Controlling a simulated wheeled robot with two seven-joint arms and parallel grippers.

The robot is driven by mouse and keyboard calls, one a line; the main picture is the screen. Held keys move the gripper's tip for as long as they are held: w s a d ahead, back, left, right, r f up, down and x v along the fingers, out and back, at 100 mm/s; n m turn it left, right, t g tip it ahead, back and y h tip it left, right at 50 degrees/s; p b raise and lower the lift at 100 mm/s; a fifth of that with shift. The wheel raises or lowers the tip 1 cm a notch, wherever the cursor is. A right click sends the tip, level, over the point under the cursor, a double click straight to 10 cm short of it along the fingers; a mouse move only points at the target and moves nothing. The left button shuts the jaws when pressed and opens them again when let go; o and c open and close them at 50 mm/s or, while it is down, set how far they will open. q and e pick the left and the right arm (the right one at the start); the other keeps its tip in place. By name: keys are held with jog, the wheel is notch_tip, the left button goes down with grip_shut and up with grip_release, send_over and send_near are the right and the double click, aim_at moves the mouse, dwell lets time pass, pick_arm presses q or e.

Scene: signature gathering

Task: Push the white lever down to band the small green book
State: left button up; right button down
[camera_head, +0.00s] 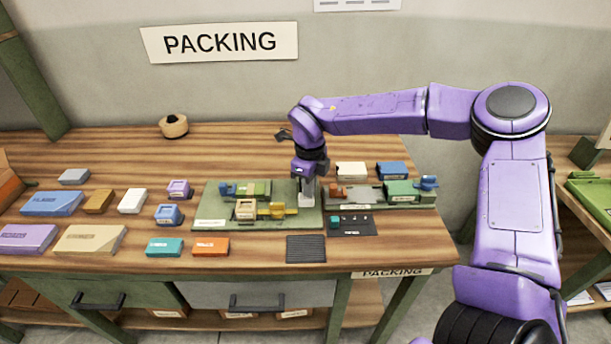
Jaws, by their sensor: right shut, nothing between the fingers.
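My right gripper (308,188) points straight down at the right edge of a green board (213,209) on the packing table. Its fingers are together with nothing seen between them. A small green book (253,188) lies on that board, beside a blue part (228,189), left of my gripper. A tan block and a yellow part (277,210) sit in front of it. Another green piece (402,191) with a blue part lies on the grey fixture to the right. I cannot pick out the white lever; pale parts at my fingertips blend together. My left gripper is out of view.
Several coloured books and boxes lie on the left, including a blue one (52,203) and an orange one (210,247). A dark panel (351,224) and a dark mat (306,249) lie near the front. A tape roll (174,126) stands at the back; the back-middle tabletop is clear.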

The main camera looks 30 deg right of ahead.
jog(key=shift+r+p, duration=2.2)
jog(key=shift+r, duration=0.5)
jog(key=shift+f, duration=0.1)
